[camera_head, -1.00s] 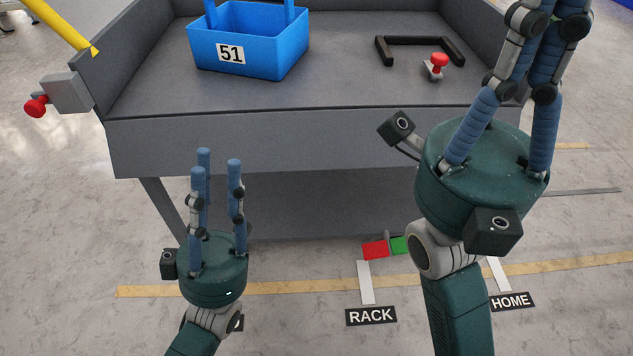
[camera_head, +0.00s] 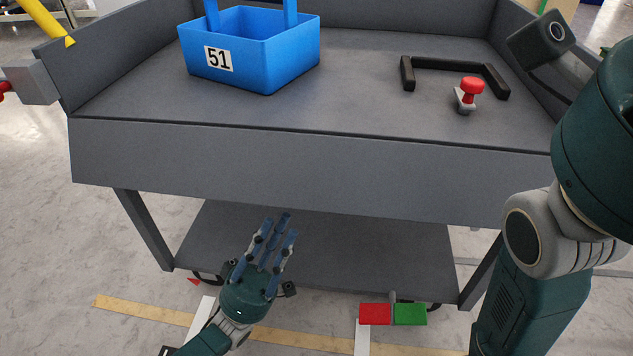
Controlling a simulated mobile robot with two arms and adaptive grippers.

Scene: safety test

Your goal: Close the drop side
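A grey cart has a flat deck (camera_head: 330,85) with raised walls at the left, back and right. Its long grey front panel (camera_head: 300,165), which looks like the drop side, hangs down below the deck's front edge, leaving the front of the deck open. My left gripper (camera_head: 277,228) is low in front of the cart, below the panel in the picture. Its three fingers are extended and apart, with nothing between them.
A blue bin (camera_head: 270,65) marked 51 stands on the deck at the back left. A grey block (camera_head: 30,82) juts from the left wall. A lower shelf (camera_head: 370,255) lies underneath.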

